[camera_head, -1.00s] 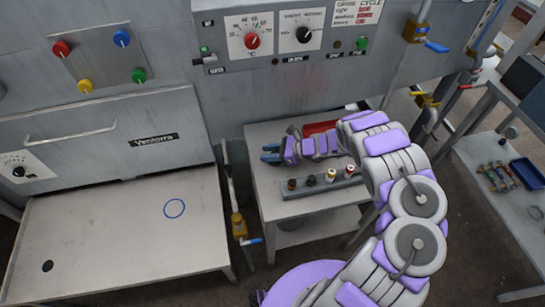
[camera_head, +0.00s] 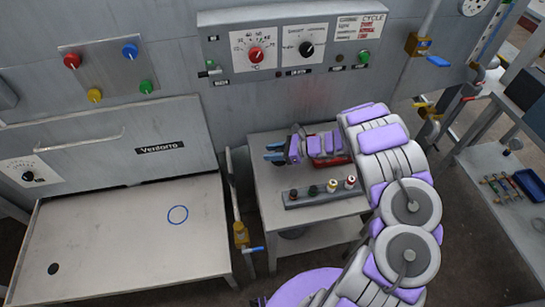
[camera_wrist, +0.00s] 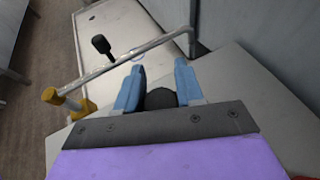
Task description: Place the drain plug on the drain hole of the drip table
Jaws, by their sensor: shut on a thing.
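My gripper (camera_head: 274,153) is over the back left part of the small side table. Its two blue fingers also show in the wrist view (camera_wrist: 158,88), shut on a dark round drain plug (camera_wrist: 160,98) that is partly hidden by the gripper's mount. In the head view the plug is too small to make out clearly. The drip table (camera_head: 120,248) is the pale flat top at the left. Its drain hole (camera_head: 53,268) is a dark, uncovered round spot near the front left corner. A blue ring (camera_head: 177,214) is marked on the right part of the drip table.
A pipe with a yellow valve (camera_head: 240,233) stands in the gap between the drip table and the side table (camera_head: 268,208). A rack (camera_head: 318,194) with several small coloured pieces is on the side table. The machine front (camera_head: 100,140) rises behind the drip table.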

